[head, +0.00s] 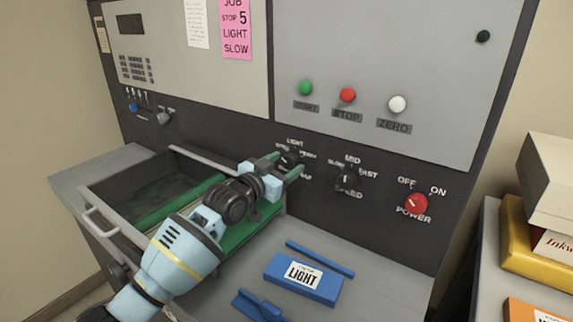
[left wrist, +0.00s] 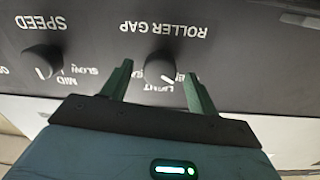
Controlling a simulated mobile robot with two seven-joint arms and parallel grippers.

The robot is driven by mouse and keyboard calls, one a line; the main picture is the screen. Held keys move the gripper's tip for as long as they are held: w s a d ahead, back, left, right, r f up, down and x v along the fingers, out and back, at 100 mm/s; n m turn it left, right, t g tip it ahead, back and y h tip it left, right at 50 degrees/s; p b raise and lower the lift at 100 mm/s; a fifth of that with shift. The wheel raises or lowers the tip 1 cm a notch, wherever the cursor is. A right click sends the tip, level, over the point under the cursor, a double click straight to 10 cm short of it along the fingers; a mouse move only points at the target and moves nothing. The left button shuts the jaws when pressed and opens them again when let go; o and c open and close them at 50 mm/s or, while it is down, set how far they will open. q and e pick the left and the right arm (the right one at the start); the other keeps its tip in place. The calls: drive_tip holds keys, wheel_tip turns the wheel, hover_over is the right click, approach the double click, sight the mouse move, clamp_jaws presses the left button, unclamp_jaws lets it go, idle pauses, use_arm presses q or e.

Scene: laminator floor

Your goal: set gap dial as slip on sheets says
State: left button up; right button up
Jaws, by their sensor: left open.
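The roller gap dial (left wrist: 158,66) is a black knob with a white mark, upside down in the left wrist view. Its mark points down and right in that picture, close to the word LIGHT. My left gripper (head: 289,163) is open, its green fingers (left wrist: 160,76) on either side of the dial with space between. In the head view the gripper partly covers the dial and its labels. A blue pack (head: 325,290) on the grey ledge carries a white slip (head: 304,274) reading LIGHT; its smaller top line is unreadable. My right gripper is not in view.
The speed dial (head: 346,178) and red power knob (head: 416,204) sit to the right. A pink note (head: 236,28) reads JOB, STOP 5, LIGHT, SLOW. An open drawer (head: 103,217) with a handle lies below my left arm. Boxes (head: 550,190) stand at far right.

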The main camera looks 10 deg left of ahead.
use_arm(q)
drive_tip(key=shift+w+d, duration=0.3)
drive_tip(key=shift+w, duration=0.2)
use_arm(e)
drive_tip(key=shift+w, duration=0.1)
use_arm(q)
drive_tip(key=shift+c, duration=0.3)
drive_tip(key=c, duration=0.9)
drive_tip(key=shift+c, duration=0.2)
